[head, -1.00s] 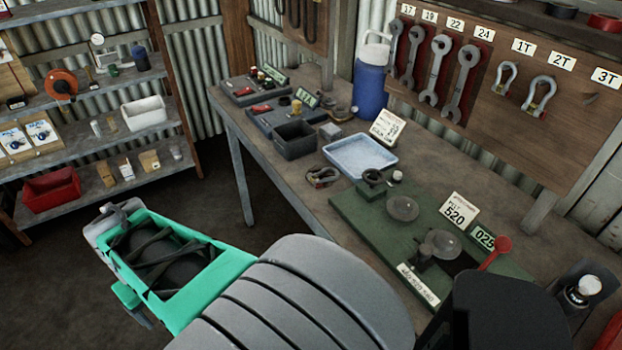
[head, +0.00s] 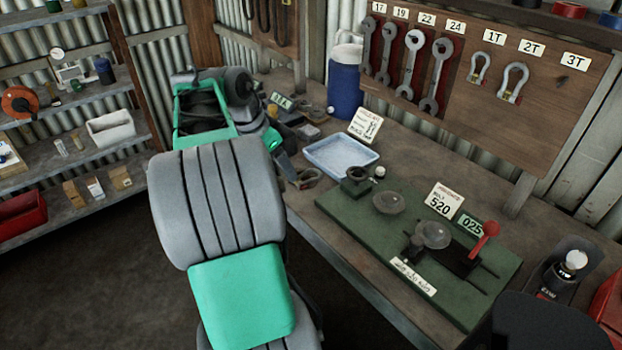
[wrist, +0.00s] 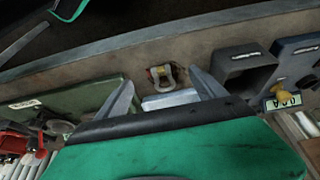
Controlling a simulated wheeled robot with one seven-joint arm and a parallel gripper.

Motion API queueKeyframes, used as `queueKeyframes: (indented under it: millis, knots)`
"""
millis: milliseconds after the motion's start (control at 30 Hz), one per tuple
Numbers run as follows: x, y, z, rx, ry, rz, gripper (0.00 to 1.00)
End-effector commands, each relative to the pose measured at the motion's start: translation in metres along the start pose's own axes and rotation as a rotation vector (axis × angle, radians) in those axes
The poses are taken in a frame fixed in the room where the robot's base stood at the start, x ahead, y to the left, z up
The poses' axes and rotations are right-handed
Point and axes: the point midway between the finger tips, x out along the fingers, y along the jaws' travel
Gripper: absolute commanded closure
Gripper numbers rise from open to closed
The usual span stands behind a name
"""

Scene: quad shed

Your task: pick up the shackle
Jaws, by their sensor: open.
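A metal shackle (head: 308,179) lies on the workbench, just left of the blue-white tray, close to the bench's front edge. In the wrist view the shackle (wrist: 161,75) shows with a reddish-orange mark, lying between and beyond the two fingertips. My gripper (wrist: 160,82) is open and empty, its fingers spread on either side of the shackle in that picture. A gap appears to remain between fingers and shackle. In the head view my arm's green and grey links hide most of the gripper, and a dark part of it shows just left of the shackle.
The tray (head: 341,155) and a green mat (head: 340,203) with fittings lie right of the shackle. A dark open bin (wrist: 243,72) stands beside it in the wrist view. Two more shackles hang on the board (head: 550,95). A blue jug (head: 344,90) stands behind.

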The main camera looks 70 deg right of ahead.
Motion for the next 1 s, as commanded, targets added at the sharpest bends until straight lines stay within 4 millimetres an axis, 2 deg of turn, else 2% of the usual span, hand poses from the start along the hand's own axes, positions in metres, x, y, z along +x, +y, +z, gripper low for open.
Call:
queueKeyframes:
  millis: [467,700,1000]
  knots:
    - [0.073,0.004,-0.006,0.004,0.0,0.003,0.2]
    - [0.076,0.004,-0.006,0.002,0.0,0.001,0.2]
    - [0.076,0.004,-0.006,0.002,0.0,0.001,0.44]
